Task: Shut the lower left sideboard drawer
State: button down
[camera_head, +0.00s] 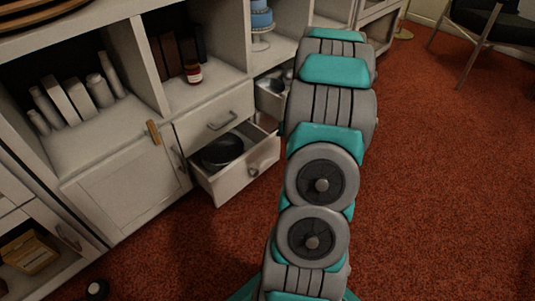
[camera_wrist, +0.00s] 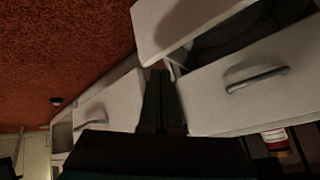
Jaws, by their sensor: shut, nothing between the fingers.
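The lower left drawer (camera_head: 238,178) of the white sideboard stands pulled out in the head view, with a dark round pan (camera_head: 222,150) inside. Its front has a small metal handle. In the wrist view, which looks upside down, the open drawer (camera_wrist: 180,30) is at the top with its dark inside showing. My gripper (camera_wrist: 158,74) is shut and empty there. Its dark fingertips appear close to the side of the open drawer; I cannot tell whether they touch. In the head view my arm hides the gripper.
The closed upper left drawer (camera_head: 216,112) is above; its front also shows in the wrist view (camera_wrist: 230,105). Another drawer (camera_head: 268,103) stands open beyond, partly behind my arm. A red jar (camera_head: 194,73) and a cake stand (camera_head: 261,38) are on shelves. Red carpet (camera_head: 430,180) is free at right.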

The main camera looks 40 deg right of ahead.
notch_tip(320, 180, down, 5)
jog(key=s+d+m+t+y, duration=0.1)
jog(key=t, duration=0.1)
jog(key=m+t+y+b, duration=0.3)
jog(key=m+t, duration=0.5)
send_near(262, 147)
jog(key=shift+n, duration=0.3)
jog(key=w, duration=0.2)
jog(key=w+b, duration=0.1)
jog(key=w, duration=0.4)
jog(key=shift+a+f+b, duration=0.1)
jog(key=shift+a+b, duration=0.2)
jog(key=shift+b, duration=0.05)
jog(key=w+p, duration=0.2)
jog(key=w, duration=1)
jog(key=shift+a, duration=0.5)
